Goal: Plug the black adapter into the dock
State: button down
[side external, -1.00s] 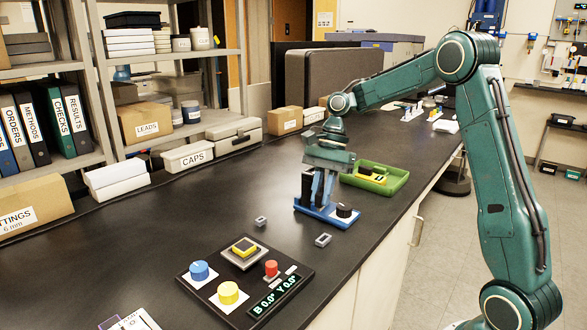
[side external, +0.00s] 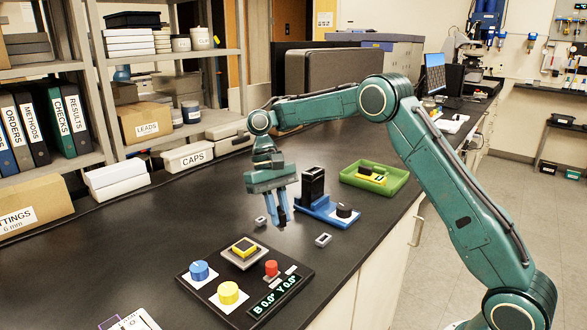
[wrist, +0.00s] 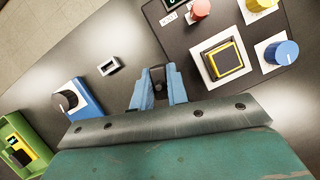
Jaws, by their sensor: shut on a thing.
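My gripper (side external: 281,222) is above the bench, left of the blue base, with its blue fingers pointing down. In the wrist view its fingers (wrist: 158,92) are closed around a small dark piece (wrist: 157,73), which looks like the black adapter; its lower end is hard to make out. The blue base (side external: 324,210) carries a tall black block (side external: 313,184) and a black knob (side external: 344,211). A dark panel (side external: 219,273) at the front carries a raised yellow-and-black square (side external: 244,247). I cannot tell for sure which part is the dock.
Two small grey rectangular frames (side external: 260,221) (side external: 323,240) lie on the bench. The panel has blue (side external: 199,271), yellow (side external: 228,293) and red (side external: 271,268) knobs. A green tray (side external: 398,184) stands right of the base. Open bench lies left of the gripper.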

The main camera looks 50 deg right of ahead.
aim_at(282, 219)
jog(key=shift+s+a+f, duration=0.1)
jog(key=shift+a, duration=0.1)
dwell(0.3)
